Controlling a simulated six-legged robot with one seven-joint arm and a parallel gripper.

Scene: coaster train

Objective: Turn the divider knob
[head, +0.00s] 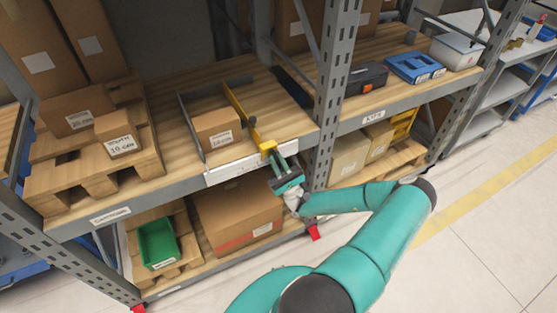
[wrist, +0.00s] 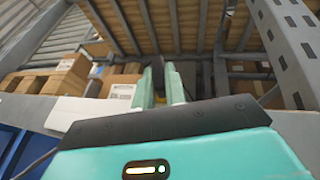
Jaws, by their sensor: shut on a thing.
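A yellow divider (head: 238,109) stands on the wooden shelf, running from back to front. Its yellow front end with the knob (head: 267,146) sits at the shelf's front edge in the head view. My gripper (head: 274,160) is at that front end, shut on the knob, its fingers pointing into the shelf. In the wrist view my two fingers (wrist: 160,92) are close together with a bit of yellow between them. The fingers hide most of the knob, and I cannot tell how far it is turned.
A small labelled carton (head: 217,128) stands left of the divider, beside a grey divider (head: 190,122). A grey upright post (head: 334,80) is close on the right. Below are a large carton (head: 238,209) and a green bin (head: 158,243). The aisle floor at right is clear.

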